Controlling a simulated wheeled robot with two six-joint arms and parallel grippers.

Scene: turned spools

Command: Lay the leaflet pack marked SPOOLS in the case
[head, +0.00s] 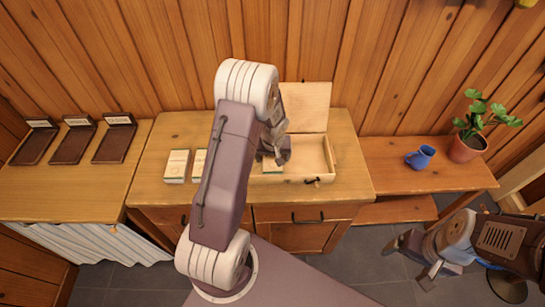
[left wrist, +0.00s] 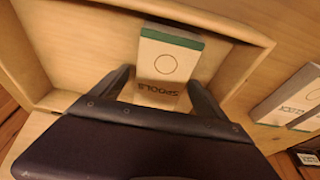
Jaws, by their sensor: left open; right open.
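The leaflet pack marked SPOOLS (left wrist: 165,65), cream with a green edge band, lies inside the pale wooden case at its left end; part of it shows in the head view (head: 272,168). The case (head: 318,178) stands on the middle cabinet with its lid (head: 308,105) raised at the back. My left gripper (head: 278,154) is over the case's left part. In the left wrist view its open fingers (left wrist: 158,85) stand either side of the pack's near end; contact cannot be told. My right gripper (head: 412,262) is open and empty, low at the right, away from the cabinet.
Two other packs (head: 177,166) (head: 199,163) stand left of the case, partly behind my left arm. Several dark labelled trays (head: 74,143) lie on the left table. A blue jug (head: 420,157) and a potted plant (head: 469,148) are on the right bench. The case's right part is empty.

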